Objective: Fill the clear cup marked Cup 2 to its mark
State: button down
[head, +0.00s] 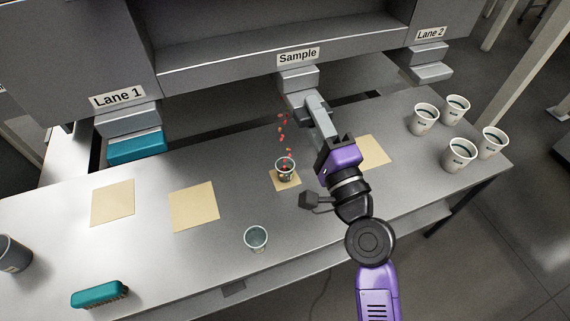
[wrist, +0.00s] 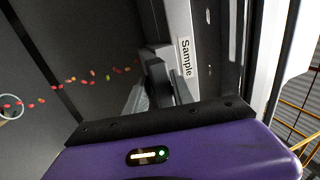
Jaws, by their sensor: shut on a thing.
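My gripper (head: 304,103) is at the grey Sample outlet (head: 298,78) and shut on its grey slide; its fingers hide most of the held part. The outlet's label shows in the wrist view (wrist: 186,57). Red and orange candies (head: 282,130) fall from the outlet in a loose stream. A clear cup (head: 285,170) stands upright below, on a tan square, with the stream running into it. Its mark, fill level and any name are too small to read. A second clear cup (head: 256,238) stands nearer the front edge, apart from my gripper.
Lane 1 (head: 135,145) with a teal part is at left, Lane 2 (head: 430,65) at right. Tan squares (head: 112,203) lie on the table. Several white cups (head: 459,155) stand right. A teal brush (head: 99,294) and a dark cup (head: 13,254) are at front left.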

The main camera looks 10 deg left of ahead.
jog(key=shift+w+r, duration=0.1)
jog(key=shift+r, duration=0.3)
jog(key=shift+f+x, duration=0.2)
jog(key=shift+x, duration=0.6)
jog(key=shift+f+x, duration=0.2)
jog(key=shift+x, duration=0.6)
jog(key=shift+r+v, duration=0.15)
jog(key=shift+v, duration=0.6)
jog(key=shift+r+v, duration=0.2)
jog(key=shift+v, duration=0.5)
dwell(2.5)
jog(key=shift+f+b+x, duration=0.2)
jog(key=shift+b+x, duration=0.05)
jog(key=shift+x, duration=0.55)
jog(key=shift+f+b+x, duration=0.15)
jog(key=shift+b+x, duration=0.05)
jog(key=shift+x, duration=0.55)
jog(key=shift+a, duration=0.1)
